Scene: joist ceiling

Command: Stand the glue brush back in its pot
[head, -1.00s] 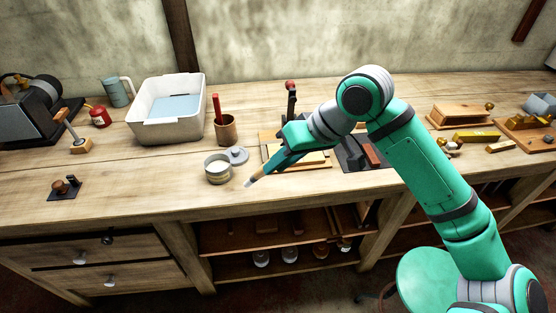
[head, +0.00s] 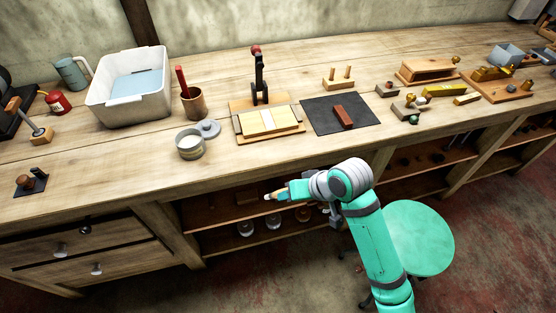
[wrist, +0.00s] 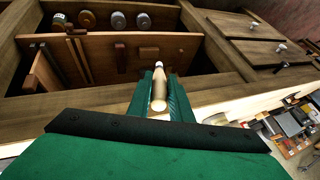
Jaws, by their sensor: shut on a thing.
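My gripper (head: 283,194) is shut on the glue brush (head: 270,197), in front of the bench's open shelf. In the wrist view the brush (wrist: 158,92) shows as a pale wooden shaft between the green fingers (wrist: 160,100); its far end points away from me. A round grey pot (head: 190,146) stands open on the bench near the front edge, up and left of my gripper. A grey lid with a knob (head: 208,128) lies beside it. The brush is apart from the pot.
A wooden cup with a red-handled tool (head: 193,103) stands behind the pot, and a white basin (head: 128,108) is to the left. A board with pale sheets (head: 268,123) lies right. The bench front (head: 120,190) is mostly clear. A green stool (head: 415,238) stands below.

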